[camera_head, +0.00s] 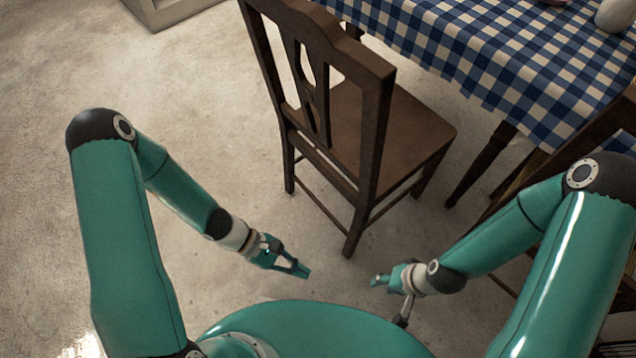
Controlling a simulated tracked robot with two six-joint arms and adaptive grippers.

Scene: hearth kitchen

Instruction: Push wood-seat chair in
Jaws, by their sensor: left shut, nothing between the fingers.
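The wood-seat chair (394,133) is dark brown with a carved splat back. It stands upright in the upper middle, with its back towards me and its seat on the side of the table (470,45). Part of the seat shows past the backrest, and a gap of floor shows between the seat and the table legs. My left gripper (303,271) is shut and empty, low in front of the chair and left of its nearest leg. My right gripper (388,301) looks open and empty, right of and nearer to me than that leg. Neither touches the chair.
A blue and white checked cloth covers the table, and pale items stand at its far right. Another wooden piece of furniture (618,122) stands at the right edge, partly behind my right arm. A pale cabinet corner (165,12) is at the top left. The floor at left is clear.

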